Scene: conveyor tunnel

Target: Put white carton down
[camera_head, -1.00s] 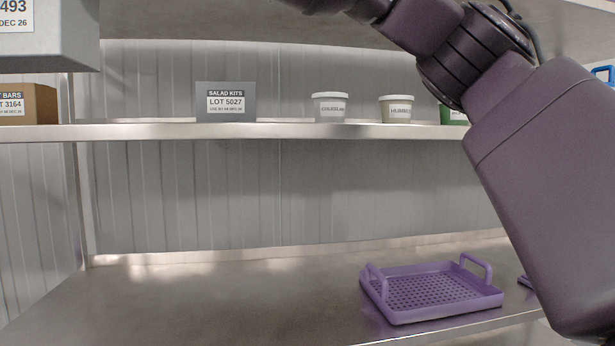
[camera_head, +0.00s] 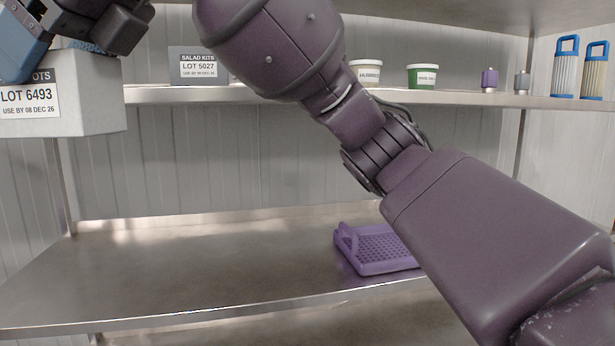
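The white carton (camera_head: 90,100), labelled LOT 6493, is at the upper left, close to me and in front of the upper shelf. It hangs clear of the lower shelf and is cut off by the left picture edge. My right arm reaches across from the right. Its gripper (camera_head: 48,58) is at the carton's top, with one blue finger over the front face and a blue textured pad behind the top edge. It looks shut on the carton, though part of the hand is out of frame. My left gripper does not show.
The lower metal shelf (camera_head: 190,270) is bare at left and middle. A purple tray (camera_head: 372,268) lies at right, partly hidden by my arm. The upper shelf (camera_head: 465,98) carries a grey salad-kits box (camera_head: 198,66), tubs (camera_head: 422,78), small canisters and blue-framed items (camera_head: 594,70).

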